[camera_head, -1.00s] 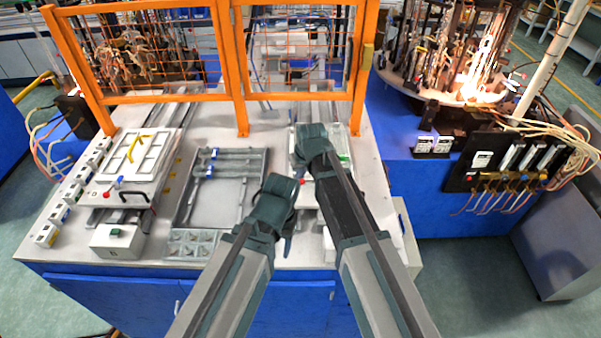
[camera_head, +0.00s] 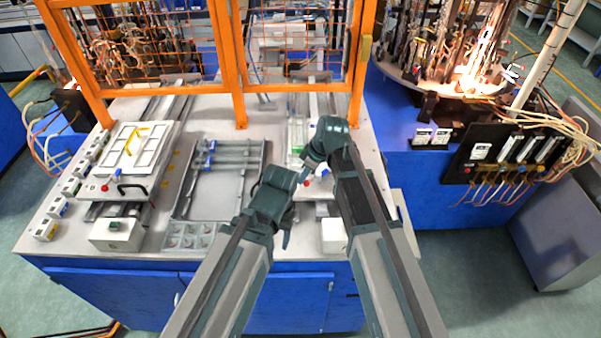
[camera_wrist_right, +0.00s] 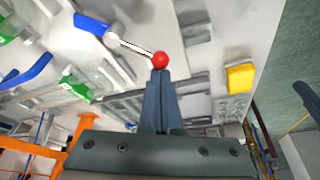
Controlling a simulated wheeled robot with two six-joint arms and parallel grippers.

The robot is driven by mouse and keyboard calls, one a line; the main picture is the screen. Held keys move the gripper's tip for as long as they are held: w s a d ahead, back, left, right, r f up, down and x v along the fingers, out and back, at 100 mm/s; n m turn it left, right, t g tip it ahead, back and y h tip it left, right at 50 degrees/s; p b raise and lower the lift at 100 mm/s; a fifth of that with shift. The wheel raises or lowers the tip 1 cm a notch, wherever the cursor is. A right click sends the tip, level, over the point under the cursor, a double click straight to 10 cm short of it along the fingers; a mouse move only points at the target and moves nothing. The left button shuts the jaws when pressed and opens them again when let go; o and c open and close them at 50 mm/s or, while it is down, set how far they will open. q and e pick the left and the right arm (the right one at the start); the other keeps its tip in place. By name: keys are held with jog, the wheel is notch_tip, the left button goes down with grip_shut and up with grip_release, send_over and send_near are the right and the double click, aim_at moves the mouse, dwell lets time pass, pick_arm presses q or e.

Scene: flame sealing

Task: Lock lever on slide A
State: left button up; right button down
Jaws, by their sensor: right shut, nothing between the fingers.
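In the right wrist view a lever shows a red ball knob (camera_wrist_right: 160,60), a thin metal rod and a blue end piece (camera_wrist_right: 92,24). My right gripper (camera_wrist_right: 160,73) is shut and empty, with its fingertips right at the red knob; whether they touch is not clear. In the head view the red knob (camera_head: 306,182) is beside my right gripper (camera_head: 303,174), on the right-hand slide station (camera_head: 322,209), partly hidden by my arms. My left gripper (camera_head: 286,238) hangs over the table left of that station; its jaw opening cannot be made out.
A second station with a white grid-topped fixture (camera_head: 138,158) stands at left, with its own red-knobbed lever (camera_head: 105,187). A grey frame tray (camera_head: 222,207) lies between. An orange mesh guard (camera_head: 238,85) bounds the back. A wired valve panel (camera_head: 510,160) stands at right.

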jog(key=n, duration=0.1)
jog(key=s+d+n+g, duration=0.1)
jog(key=n, duration=0.1)
jog(key=d+n, duration=0.1)
jog(key=shift+s, duration=0.25)
jog(key=shift+s+d+n+g, duration=0.15)
jog(key=shift+n+g, duration=0.15)
jog(key=shift+n, duration=0.1)
jog(key=shift+s+d, duration=0.2)
jog(key=shift+d, duration=0.5)
jog(key=shift+s+a+r, duration=0.15)
jog(key=shift+a+r, duration=0.05)
jog(key=shift+a, duration=0.6)
jog(key=a, duration=0.1)
jog(key=a+p, duration=0.1)
jog(key=shift+s+a+r, duration=0.25)
jog(key=shift+s+a, duration=0.05)
jog(key=p+v, duration=0.9)
jog(key=v, duration=0.1)
jog(key=shift+w+d, duration=0.3)
jog(key=shift+w, duration=0.1)
